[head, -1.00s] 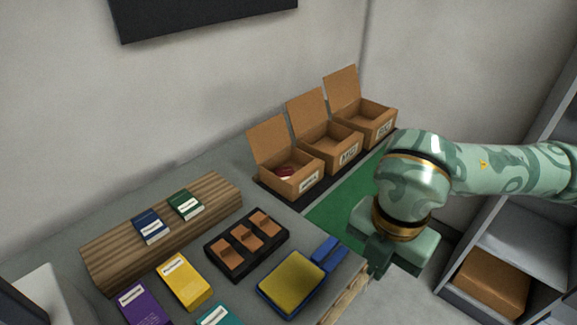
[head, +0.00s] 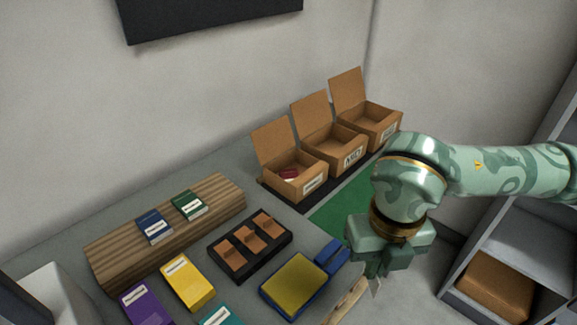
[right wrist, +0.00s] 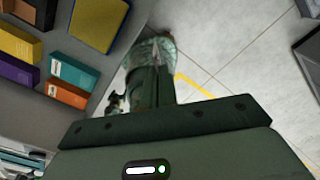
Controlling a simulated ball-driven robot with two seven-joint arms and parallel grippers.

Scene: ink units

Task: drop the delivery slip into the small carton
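The small carton (head: 296,188) stands open at the left end of a row of three cartons, its lid flap up. A dark red item (head: 289,173) lies inside it. My right gripper (head: 376,281) points down near the table's front edge, to the right of the blue-handled pad and well in front of the cartons. In the right wrist view its two fingers (right wrist: 154,86) lie close together, with only a thin line between them. I cannot make out a delivery slip in either view. My left gripper is not in view.
The MID carton (head: 329,146) and a larger carton (head: 369,120) stand behind the small one. A wooden block (head: 165,231), black tray (head: 250,267), yellow pad (head: 295,284) and several coloured boxes crowd the table. A green mat strip (head: 342,207) is clear.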

